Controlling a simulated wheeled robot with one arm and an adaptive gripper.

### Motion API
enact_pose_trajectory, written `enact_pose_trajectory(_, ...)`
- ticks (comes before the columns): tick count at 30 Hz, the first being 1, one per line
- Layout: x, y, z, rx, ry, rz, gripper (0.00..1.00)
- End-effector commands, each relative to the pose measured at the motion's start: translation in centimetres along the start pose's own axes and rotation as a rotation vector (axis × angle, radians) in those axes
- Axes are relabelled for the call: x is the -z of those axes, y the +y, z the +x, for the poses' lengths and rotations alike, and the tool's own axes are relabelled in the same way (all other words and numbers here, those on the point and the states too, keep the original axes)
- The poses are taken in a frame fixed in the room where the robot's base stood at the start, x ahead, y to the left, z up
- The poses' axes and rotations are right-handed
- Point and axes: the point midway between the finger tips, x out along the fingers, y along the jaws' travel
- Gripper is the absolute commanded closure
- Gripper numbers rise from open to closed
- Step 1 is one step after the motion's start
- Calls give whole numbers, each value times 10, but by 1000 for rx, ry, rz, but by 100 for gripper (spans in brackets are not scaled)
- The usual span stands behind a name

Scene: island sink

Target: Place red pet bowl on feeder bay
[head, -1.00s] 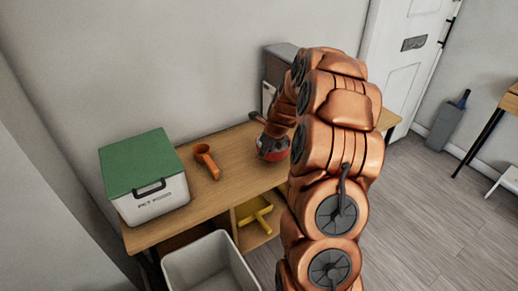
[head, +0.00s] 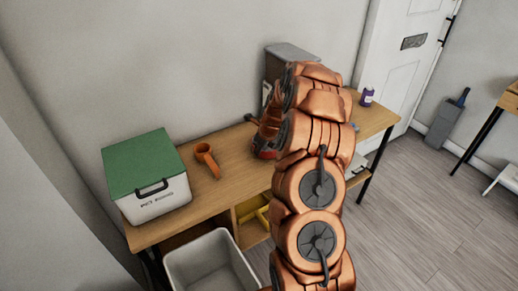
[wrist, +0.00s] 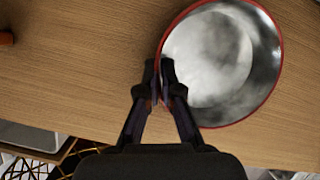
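The red pet bowl (wrist: 270,95) has a red rim and a shiny metal inside. In the wrist view it fills the upper right, over the wooden tabletop. My gripper (wrist: 159,72) has its two dark fingers close together at the bowl's left rim, with the rim between the tips. In the head view only a red part of the bowl (head: 264,154) shows; my arm hides the rest and the fingers. A grey box-like unit (head: 290,52) stands behind my arm against the wall. I cannot tell whether it holds the feeder bay.
A white pet food box (head: 158,200) with a green lid and an orange scoop (head: 207,158) stand on the wooden table (head: 232,143) to the left. A purple bottle (head: 367,96) stands at its right end. A pale open bin (head: 205,262) is in front, below.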

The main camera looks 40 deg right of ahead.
Motion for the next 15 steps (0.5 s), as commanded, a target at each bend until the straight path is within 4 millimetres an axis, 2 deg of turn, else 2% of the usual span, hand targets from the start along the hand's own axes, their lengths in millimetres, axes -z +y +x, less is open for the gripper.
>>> enact_pose_trajectory(8, 0, 0, 1, 1, 0, -1, 100)
enact_pose_trajectory(15, 1, 0, 2, 1, 0, -1, 74)
